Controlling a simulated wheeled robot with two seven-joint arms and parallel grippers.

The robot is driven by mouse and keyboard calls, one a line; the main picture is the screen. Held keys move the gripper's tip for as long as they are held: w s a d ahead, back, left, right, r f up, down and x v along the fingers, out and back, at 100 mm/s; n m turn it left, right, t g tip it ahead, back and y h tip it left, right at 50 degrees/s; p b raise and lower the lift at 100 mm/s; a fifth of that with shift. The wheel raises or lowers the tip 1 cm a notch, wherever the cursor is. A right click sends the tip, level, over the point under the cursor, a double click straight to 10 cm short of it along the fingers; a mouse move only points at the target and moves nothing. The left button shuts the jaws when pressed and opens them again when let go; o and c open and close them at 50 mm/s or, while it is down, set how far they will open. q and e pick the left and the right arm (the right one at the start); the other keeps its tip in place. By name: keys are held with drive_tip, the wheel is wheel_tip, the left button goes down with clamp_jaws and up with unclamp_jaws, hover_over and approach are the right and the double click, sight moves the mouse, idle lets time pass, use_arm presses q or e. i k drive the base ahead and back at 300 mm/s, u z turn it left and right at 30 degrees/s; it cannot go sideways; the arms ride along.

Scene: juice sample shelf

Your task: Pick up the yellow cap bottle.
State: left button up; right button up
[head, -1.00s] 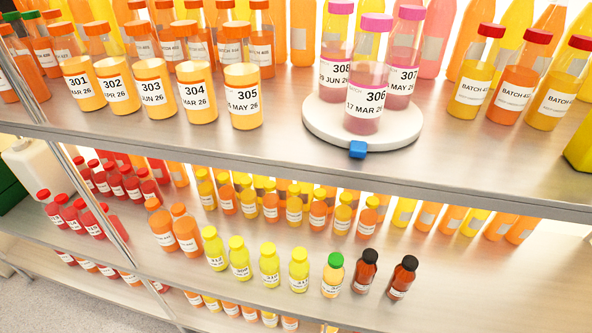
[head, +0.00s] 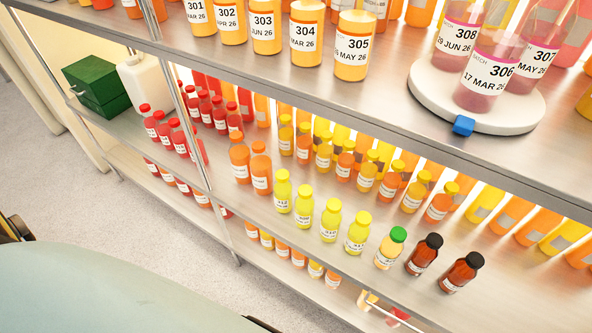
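Several small yellow bottles with yellow caps stand upright in the front row of the lower shelf. The leftmost is a yellow cap bottle (head: 282,193), and the rightmost of these is another yellow cap bottle (head: 356,237). I cannot tell which yellow cap bottle is meant. Neither of my grippers is in view.
A green-cap bottle (head: 388,251) and dark-cap brown bottles (head: 423,257) stand to the right in the front row. The upper shelf (head: 400,75) overhangs, bearing jars and a white turntable (head: 425,92). Red bottles (head: 160,131), a white jug (head: 148,85) and a green box (head: 97,85) are left.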

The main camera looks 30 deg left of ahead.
sight(282, 186)
drive_tip(key=z, duration=2.5)
drive_tip(key=k, duration=1.85)
drive_tip(key=u, duration=2.35)
drive_tip(key=i, duration=0.5)
drive_tip(key=z, duration=0.05)
